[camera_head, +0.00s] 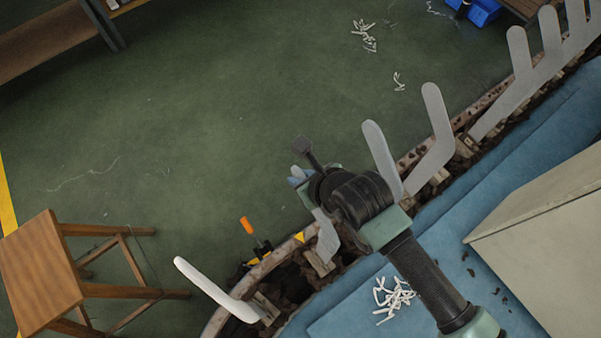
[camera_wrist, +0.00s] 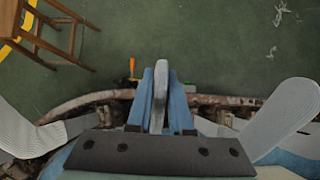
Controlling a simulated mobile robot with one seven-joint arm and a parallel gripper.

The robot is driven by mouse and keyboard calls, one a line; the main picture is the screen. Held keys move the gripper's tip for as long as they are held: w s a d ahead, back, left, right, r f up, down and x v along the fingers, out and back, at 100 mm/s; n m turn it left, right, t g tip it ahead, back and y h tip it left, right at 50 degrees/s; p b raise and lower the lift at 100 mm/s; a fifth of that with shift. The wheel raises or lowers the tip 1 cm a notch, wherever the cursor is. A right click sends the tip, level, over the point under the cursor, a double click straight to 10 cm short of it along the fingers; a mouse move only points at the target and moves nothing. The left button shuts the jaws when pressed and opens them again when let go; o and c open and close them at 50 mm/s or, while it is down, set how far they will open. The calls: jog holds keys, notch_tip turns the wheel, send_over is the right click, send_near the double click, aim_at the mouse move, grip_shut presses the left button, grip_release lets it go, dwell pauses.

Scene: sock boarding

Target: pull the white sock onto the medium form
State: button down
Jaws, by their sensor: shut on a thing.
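My gripper (camera_wrist: 160,98) has its two blue fingers close on either side of a pale, narrow piece, which looks like the white sock (camera_wrist: 157,118) around an upright grey form (camera_wrist: 162,76). The form's rounded tip shows past the fingers. How far the sock covers it I cannot tell. In the head view my gripper (camera_head: 299,175) is mostly hidden behind my black wrist, above the rail of forms. A grey form (camera_head: 326,240) with fine ribs shows just below the wrist; I cannot tell if this is the medium form.
A whiter form (camera_head: 215,290) stands at lower left, and grey forms (camera_head: 380,155) (camera_head: 436,130) stand close on the right. An orange-handled tool (camera_head: 247,225) is by the rail. A wooden stool (camera_head: 45,260) stands left. A large pale box (camera_head: 550,225) sits right. The green floor beyond is mostly clear.

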jog(key=shift+f, duration=0.45)
jog(key=c, duration=0.7)
grip_release()
jog(key=shift+r, duration=0.1)
jog(key=shift+c, duration=0.2)
jog(key=b+v, duration=0.2)
jog(key=v, duration=1.1)
jog(key=shift+b, duration=0.3)
